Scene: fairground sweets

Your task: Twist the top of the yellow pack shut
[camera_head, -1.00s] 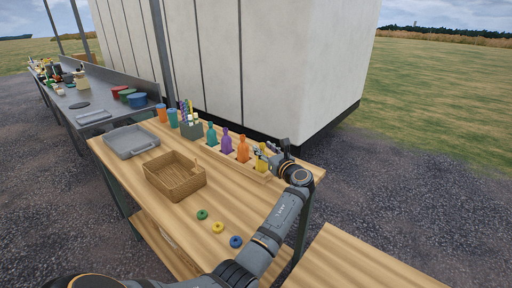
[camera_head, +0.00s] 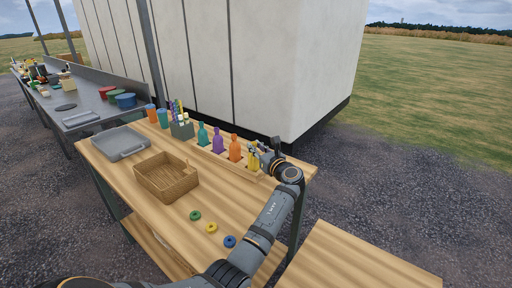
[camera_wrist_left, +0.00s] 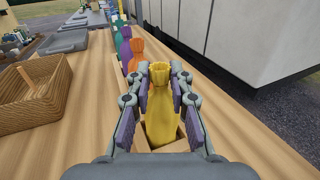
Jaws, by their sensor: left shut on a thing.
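The yellow pack (camera_wrist_left: 160,118) stands upright in a slot of the wooden rack (camera_wrist_left: 178,146), its flared top (camera_wrist_left: 160,69) gathered at a narrow neck. My left gripper (camera_wrist_left: 161,98) has one finger on each side of the pack and is shut on it below the top. In the head view, the yellow pack (camera_head: 252,161) is at the right end of the row, partly hidden by my left gripper (camera_head: 259,156). My right gripper is not in view.
Orange (camera_head: 235,150), purple (camera_head: 218,143) and teal (camera_head: 202,136) packs stand in the row to the left. A wicker basket (camera_head: 166,184), a grey tray (camera_head: 120,146) and small coloured rings (camera_head: 211,227) are on the table. The table's front middle is mostly clear.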

